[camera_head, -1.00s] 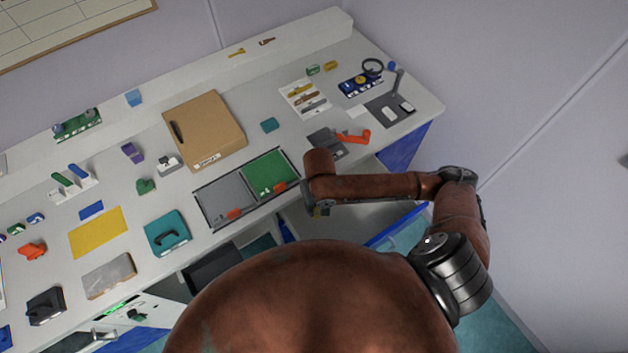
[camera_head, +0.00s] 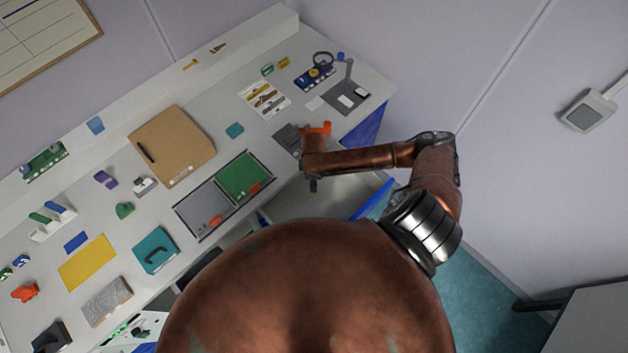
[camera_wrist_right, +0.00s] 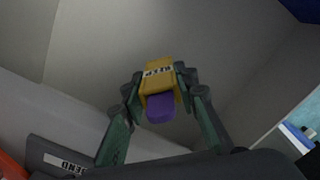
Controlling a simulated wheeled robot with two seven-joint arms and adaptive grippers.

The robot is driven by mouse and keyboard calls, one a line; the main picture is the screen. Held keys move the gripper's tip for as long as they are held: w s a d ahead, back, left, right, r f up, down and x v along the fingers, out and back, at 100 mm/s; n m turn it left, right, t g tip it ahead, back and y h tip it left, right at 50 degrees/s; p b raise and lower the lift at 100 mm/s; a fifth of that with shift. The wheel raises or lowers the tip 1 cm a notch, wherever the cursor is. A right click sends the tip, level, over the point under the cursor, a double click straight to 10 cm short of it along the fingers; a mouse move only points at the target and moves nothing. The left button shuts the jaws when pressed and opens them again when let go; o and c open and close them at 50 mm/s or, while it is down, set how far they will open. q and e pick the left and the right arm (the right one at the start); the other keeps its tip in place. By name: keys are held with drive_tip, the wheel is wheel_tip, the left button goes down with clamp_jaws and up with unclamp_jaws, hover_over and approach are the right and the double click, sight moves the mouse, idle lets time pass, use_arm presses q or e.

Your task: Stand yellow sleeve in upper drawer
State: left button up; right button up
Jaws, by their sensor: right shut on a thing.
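The yellow sleeve (camera_wrist_right: 158,77) shows in the right wrist view with a white lettered label and a purple end piece (camera_wrist_right: 160,107). I cannot tell whether the purple piece is part of it. My right gripper (camera_wrist_right: 160,88) is shut on the sleeve, with a finger on each side. In the head view my right gripper (camera_head: 313,186) hangs over the open grey drawer (camera_head: 345,192) at the bench front. The sleeve cannot be made out there. The wrist view shows pale drawer walls and floor (camera_wrist_right: 130,35) around the sleeve; contact is unclear. My left gripper is out of view.
The blue drawer front (camera_head: 371,200) stands right of the gripper. A grey table (camera_head: 595,320) stands lower right.

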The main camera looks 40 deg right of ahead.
idle(0.3)
drive_tip(key=shift+r+p, duration=0.15)
drive_tip(key=shift+p, duration=0.45)
drive_tip(key=shift+f+b, duration=1.45)
drive_tip(key=shift+f, duration=2.05)
drive_tip(key=shift+f, duration=0.65)
drive_tip(key=o, duration=1.2)
drive_tip(key=shift+r, duration=0.2)
drive_tip(key=shift+r+p, duration=6.9)
drive_tip(key=shift+p, duration=0.4)
